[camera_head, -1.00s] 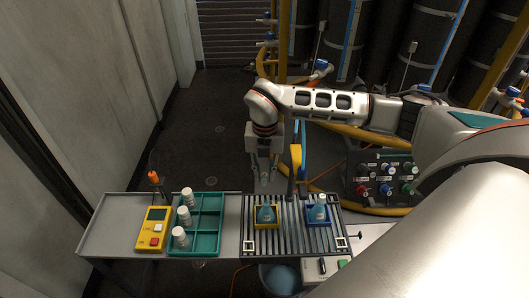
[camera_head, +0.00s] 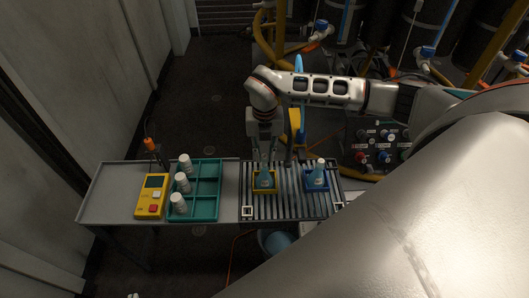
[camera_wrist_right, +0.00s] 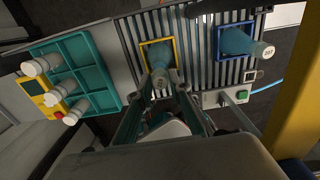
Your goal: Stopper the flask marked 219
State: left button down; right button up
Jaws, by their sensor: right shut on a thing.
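My right gripper (camera_head: 264,156) points down over a bluish flask (camera_head: 264,180) in a yellow square holder on the slatted rack. It is shut on a small greyish stopper (camera_wrist_right: 160,78), at the flask's mouth in the right wrist view. I cannot tell whether the stopper touches or sits in the neck. No number is readable on this flask, which also shows in that view (camera_wrist_right: 158,54). A second bluish flask (camera_head: 317,175) stands in a blue holder to the right; its pale top reads 207 in the right wrist view (camera_wrist_right: 268,52). My left gripper is out of view.
A teal tray (camera_head: 206,214) with white-capped vials (camera_head: 182,183) stands left of the slatted rack (camera_head: 290,211). A yellow meter (camera_head: 152,196) lies further left. A yellow and blue upright part (camera_head: 297,122) stands close behind the rack.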

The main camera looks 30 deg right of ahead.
jog(key=shift+r, duration=0.15)
jog(key=shift+f, duration=0.3)
jog(key=shift+f, duration=0.2)
dwell(0.4)
jog(key=shift+f, duration=0.15)
jog(key=shift+f+b, duration=0.55)
jog(key=shift+f, duration=0.1)
jog(key=shift+f, duration=0.5)
dwell(0.4)
